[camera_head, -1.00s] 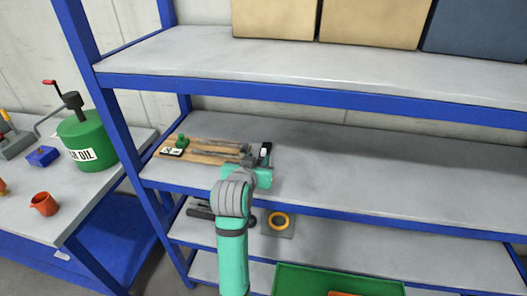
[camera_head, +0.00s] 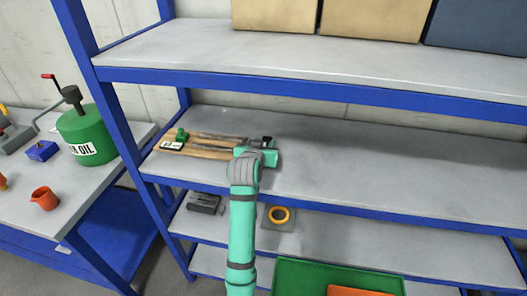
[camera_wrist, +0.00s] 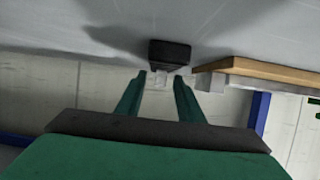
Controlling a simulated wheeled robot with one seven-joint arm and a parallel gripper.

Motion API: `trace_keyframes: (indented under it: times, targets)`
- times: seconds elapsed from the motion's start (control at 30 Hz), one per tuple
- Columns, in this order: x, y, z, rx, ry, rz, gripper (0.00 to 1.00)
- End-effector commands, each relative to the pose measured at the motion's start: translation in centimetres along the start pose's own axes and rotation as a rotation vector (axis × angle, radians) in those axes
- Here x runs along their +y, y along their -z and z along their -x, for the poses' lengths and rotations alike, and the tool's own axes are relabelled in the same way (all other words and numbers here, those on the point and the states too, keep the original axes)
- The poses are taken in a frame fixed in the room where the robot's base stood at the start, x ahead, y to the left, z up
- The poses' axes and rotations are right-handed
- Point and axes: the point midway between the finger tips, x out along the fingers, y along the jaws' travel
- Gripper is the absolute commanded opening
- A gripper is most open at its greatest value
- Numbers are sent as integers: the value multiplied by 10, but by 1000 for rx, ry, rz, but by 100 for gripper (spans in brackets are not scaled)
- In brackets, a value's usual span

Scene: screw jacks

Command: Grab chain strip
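On the middle shelf a wooden board (camera_head: 205,154) carries long, thin dark strips (camera_head: 215,137). I cannot tell whether one of them is the chain strip. The board's end shows at the right in the wrist view (camera_wrist: 262,70), with a grey block-like piece at its end. A small black block (camera_wrist: 169,52) with a pale clear piece is just beyond my fingertips. My gripper (camera_wrist: 161,76) is open, its two green fingers apart with nothing seen held between them. In the head view my arm hides the front right of the board.
A green part (camera_head: 181,135) and a white label sit at the board's left. The middle shelf (camera_head: 390,165) is clear to the right. The upper shelf edge (camera_head: 300,92) runs above.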

Motion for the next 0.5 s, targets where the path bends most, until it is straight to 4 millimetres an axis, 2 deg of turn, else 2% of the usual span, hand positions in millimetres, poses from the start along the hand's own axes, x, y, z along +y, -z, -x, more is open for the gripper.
trace_keyframes:
  times: [0.23,0.27,0.4,0.5]
  targets:
    - [0,0,-2,1,0,0,34]
    - [0,0,-2,1,0,0,32]
    - [0,0,-2,1,0,0,0]
    - [0,1,-2,3,0,0,0]
